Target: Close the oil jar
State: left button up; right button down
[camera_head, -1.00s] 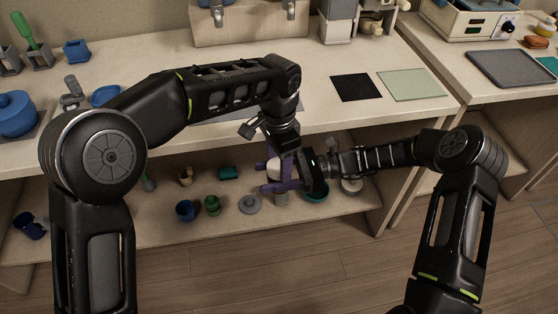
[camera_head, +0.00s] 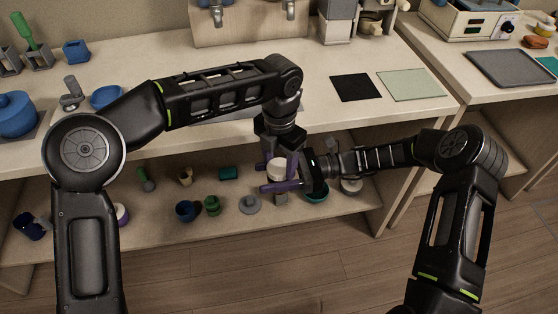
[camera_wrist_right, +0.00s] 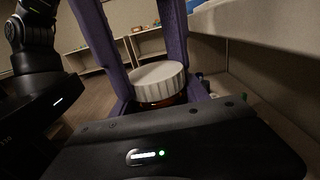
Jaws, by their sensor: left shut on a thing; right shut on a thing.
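The oil jar (camera_wrist_right: 152,103) shows as a strip of amber body below a white ridged lid (camera_wrist_right: 158,77) in the right wrist view. The lid (camera_head: 277,166) also shows in the head view, above the lower shelf. The lid sits level on top of the jar; whether it is fully tightened cannot be told. My left gripper (camera_head: 278,163) comes down from above, its purple fingers shut on either side of the lid. My right gripper (camera_head: 277,187) reaches in from the right, its purple fingers shut around the jar body. Most of the jar is hidden by the fingers.
The worktop edge is close behind my left gripper. Open floor (camera_head: 300,275) lies in front.

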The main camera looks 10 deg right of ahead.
pick_arm(q)
jog(key=shift+m, duration=0.6)
jog(key=shift+r, duration=0.1)
jog(key=o, duration=1.3)
jog(key=shift+c, duration=0.3)
